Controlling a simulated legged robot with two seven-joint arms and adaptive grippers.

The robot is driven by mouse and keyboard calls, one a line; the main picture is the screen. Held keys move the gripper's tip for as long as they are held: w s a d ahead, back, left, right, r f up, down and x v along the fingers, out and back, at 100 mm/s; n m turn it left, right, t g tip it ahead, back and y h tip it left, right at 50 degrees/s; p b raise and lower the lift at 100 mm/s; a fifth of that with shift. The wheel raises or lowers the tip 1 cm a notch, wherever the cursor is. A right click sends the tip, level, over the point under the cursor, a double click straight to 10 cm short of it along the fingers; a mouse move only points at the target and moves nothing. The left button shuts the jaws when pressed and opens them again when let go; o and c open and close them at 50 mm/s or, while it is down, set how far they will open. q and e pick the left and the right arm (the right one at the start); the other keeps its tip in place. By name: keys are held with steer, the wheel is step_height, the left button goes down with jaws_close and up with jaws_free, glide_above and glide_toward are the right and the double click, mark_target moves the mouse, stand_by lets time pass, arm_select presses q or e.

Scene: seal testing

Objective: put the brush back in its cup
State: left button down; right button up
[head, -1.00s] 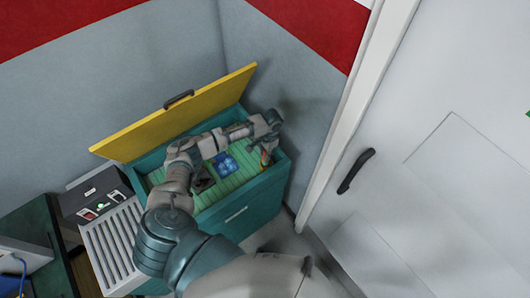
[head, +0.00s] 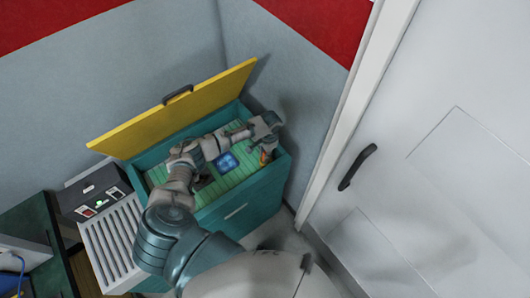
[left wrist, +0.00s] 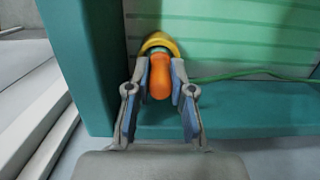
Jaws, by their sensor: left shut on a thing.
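The brush's orange handle (left wrist: 160,78) is between the fingers of my left gripper (left wrist: 159,68) in the left wrist view, and the gripper is shut on it. A yellow rounded rim (left wrist: 158,42) with a green band sits just beyond the handle; it looks like the cup, but I cannot tell whether the brush is inside it. In the head view the left gripper (head: 268,146) points down at the right end of the open teal chest, with the orange handle (head: 264,158) below it. My right gripper is not in view.
The teal chest (head: 236,212) has a raised yellow lid (head: 190,108) and a green slatted floor. A blue item (head: 226,163) lies inside under my arm. A green cord (left wrist: 255,73) runs by the chest wall. A white door (head: 430,190) stands to the right.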

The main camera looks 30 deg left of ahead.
arm_select(q)
steer(key=shift+f, duration=0.65)
stand_by(0.5)
steer(key=c, duration=0.9)
jaws_free()
steer(key=shift+c, duration=0.2)
step_height(320, 180, up, 3)
steer(key=p, duration=0.3)
step_height(320, 180, up, 2)
steer(key=shift+r+p, duration=0.1)
steer(key=shift+p, duration=0.3)
steer(key=shift+r, duration=2.15)
